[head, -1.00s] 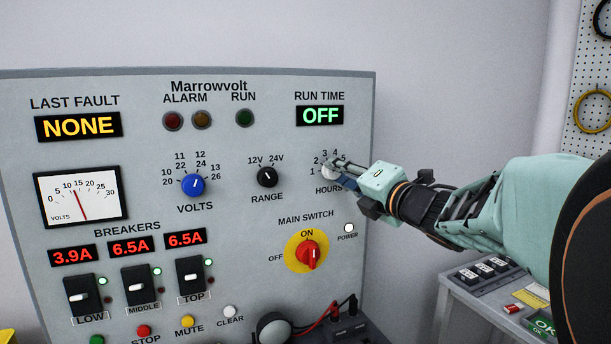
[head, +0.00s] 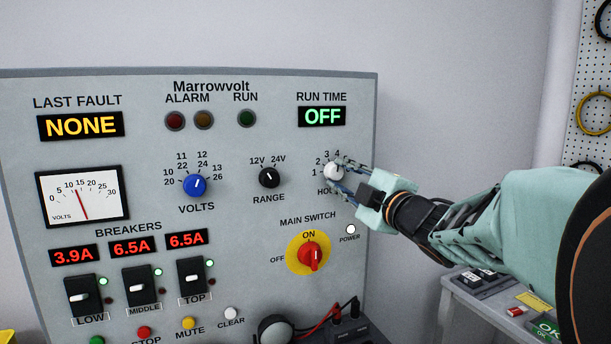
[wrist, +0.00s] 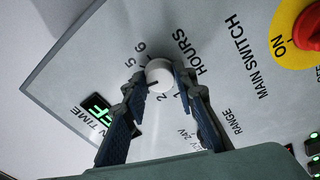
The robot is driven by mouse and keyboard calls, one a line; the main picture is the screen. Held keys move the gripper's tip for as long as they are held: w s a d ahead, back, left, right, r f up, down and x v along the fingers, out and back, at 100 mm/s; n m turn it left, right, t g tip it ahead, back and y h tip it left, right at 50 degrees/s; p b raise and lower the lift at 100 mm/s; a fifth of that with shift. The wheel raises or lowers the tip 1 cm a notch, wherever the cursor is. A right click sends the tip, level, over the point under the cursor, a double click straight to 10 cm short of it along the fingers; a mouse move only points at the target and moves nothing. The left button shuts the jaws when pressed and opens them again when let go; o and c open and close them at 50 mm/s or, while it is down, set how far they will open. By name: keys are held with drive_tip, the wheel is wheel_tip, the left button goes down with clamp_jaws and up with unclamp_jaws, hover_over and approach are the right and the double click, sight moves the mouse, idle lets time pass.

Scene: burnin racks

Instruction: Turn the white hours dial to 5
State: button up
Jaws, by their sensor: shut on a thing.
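The white hours dial (head: 333,171) is at the right of the panel, under the run time display (head: 321,116), which reads OFF. In the wrist view the dial (wrist: 158,72) sits between the two fingertips of my gripper (wrist: 159,80), which is shut on it. In the head view my gripper (head: 339,178) reaches in from the right, one finger above and one below the dial. Numerals 1 to 4 show in the head view; 5 and 6 show in the wrist view. A small dark mark shows on the dial's edge, but its exact setting is hard to read.
The red main switch (head: 313,256) is below the dial, at ON. The black range knob (head: 269,178) and blue volts knob (head: 194,185) are to the left. A side bench (head: 462,300) stands at the lower right.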

drive_tip(key=m+p, duration=0.1)
drive_tip(key=m, duration=0.3)
drive_tip(key=shift+m+h, duration=0.3)
drive_tip(key=shift+m, duration=0.1)
drive_tip(key=shift+a+m+t+p, duration=0.15)
drive_tip(key=shift+m+t+p, duration=0.25)
drive_tip(key=shift+m, duration=1.8)
drive_tip(key=o, duration=1.2)
